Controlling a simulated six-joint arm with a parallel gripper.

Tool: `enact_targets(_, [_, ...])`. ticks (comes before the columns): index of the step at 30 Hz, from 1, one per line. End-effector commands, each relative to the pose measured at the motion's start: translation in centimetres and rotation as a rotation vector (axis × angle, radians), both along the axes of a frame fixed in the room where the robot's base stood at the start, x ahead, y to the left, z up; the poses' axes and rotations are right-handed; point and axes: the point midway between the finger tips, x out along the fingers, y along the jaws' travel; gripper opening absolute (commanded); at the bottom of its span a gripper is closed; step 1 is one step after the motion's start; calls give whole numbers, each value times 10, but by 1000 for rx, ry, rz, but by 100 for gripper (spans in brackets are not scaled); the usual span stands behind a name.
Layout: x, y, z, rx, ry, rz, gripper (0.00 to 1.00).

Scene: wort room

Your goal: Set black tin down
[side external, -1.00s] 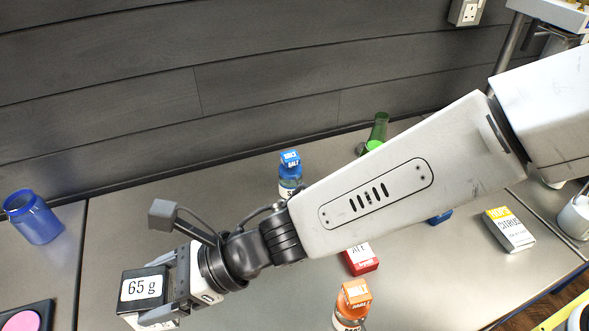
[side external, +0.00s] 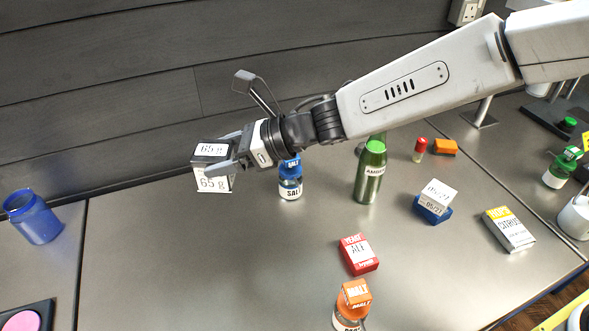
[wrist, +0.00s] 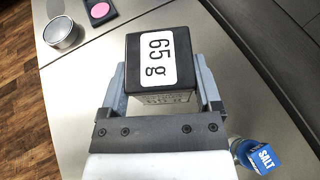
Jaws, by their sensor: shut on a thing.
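The black tin (side external: 212,160) carries white labels reading "65 g" on its top and side. My gripper (side external: 226,160) is shut on it, with a finger on each side, in the side external view. The tin is near the back wall, left of the salt bottle; whether its base touches the table I cannot tell. In the wrist view the black tin (wrist: 160,66) sits between the two fingers of my gripper (wrist: 162,85), its "65 g" label facing the camera.
The blue-capped salt bottle (side external: 290,182) stands just right of the tin; a green bottle (side external: 370,172) is farther right. A blue jar (side external: 33,218) stands at left. A red yeast box (side external: 358,254) and an orange-capped malt bottle (side external: 351,306) are in front. The left-middle table is clear.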

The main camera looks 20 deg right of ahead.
Motion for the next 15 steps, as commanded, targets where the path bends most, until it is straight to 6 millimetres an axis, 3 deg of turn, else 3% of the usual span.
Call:
enact_targets(1, [15,-17,0,1,-1,-28,17])
enact_targets(6, [54,-68,0,1,0,-102,17])
enact_targets(15, [109,-166,0,-2,2,-231,17])
